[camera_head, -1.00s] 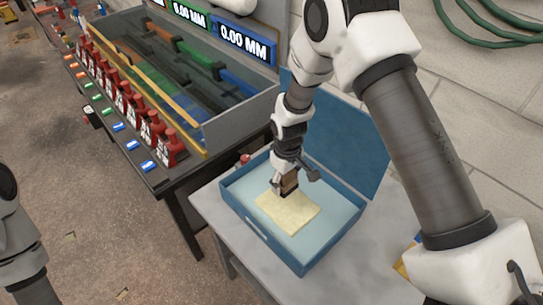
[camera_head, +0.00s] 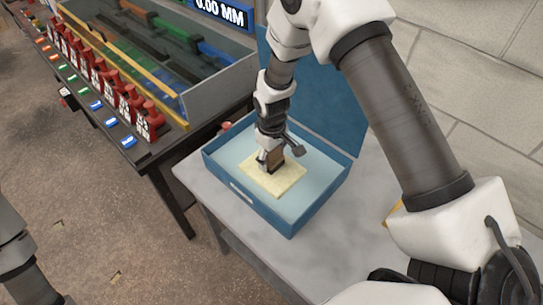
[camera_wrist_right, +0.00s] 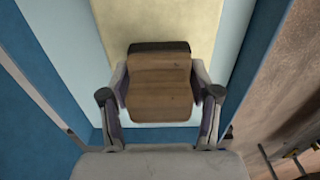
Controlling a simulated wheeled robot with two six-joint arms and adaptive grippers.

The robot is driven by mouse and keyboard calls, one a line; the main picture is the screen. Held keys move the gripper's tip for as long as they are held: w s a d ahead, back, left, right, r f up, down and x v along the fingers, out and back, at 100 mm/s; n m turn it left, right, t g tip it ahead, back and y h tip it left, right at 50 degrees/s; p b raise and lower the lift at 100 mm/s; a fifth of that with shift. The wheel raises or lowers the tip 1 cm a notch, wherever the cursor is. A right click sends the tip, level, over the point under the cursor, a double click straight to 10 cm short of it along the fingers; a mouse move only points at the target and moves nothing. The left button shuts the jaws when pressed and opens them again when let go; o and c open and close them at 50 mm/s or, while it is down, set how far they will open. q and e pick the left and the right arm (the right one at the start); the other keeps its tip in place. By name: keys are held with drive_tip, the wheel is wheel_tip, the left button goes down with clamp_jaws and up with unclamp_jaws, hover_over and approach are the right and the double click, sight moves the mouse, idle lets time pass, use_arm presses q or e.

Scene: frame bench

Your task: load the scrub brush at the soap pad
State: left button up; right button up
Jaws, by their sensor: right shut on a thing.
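My right gripper (camera_head: 273,157) is shut on the scrub brush (camera_head: 276,160), a brown wooden block with dark bristles. The brush (camera_wrist_right: 160,88) also shows between the two fingers in the right wrist view. The pale yellow soap pad (camera_head: 285,184) lies on the floor of an open blue case (camera_head: 270,216). The brush is over the pad, low and near its upper edge in the head view; I cannot tell for sure whether the bristles touch it. The pad (camera_wrist_right: 155,22) fills the top middle of the wrist view. Only a left arm link shows at the left edge, without its gripper.
The case's blue lid (camera_head: 325,105) stands open behind it. The case sits on a grey table (camera_head: 215,185). A bench with red clamps (camera_head: 140,115) and a long glass-sided tank stands to the left. The table's front is mostly clear.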

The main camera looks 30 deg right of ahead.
drive_tip(key=shift+w+f, duration=0.2)
drive_tip(key=shift+w, duration=0.1)
drive_tip(key=shift+s, duration=0.2)
drive_tip(key=shift+w+f, duration=0.1)
drive_tip(key=shift+f, duration=0.15)
drive_tip(key=shift+f+b, duration=0.15)
drive_tip(key=shift+b, duration=0.15)
drive_tip(key=shift+f, duration=0.1)
idle(1.0)
wheel_tip(320, 180, up, 7)
drive_tip(key=p, duration=0.6)
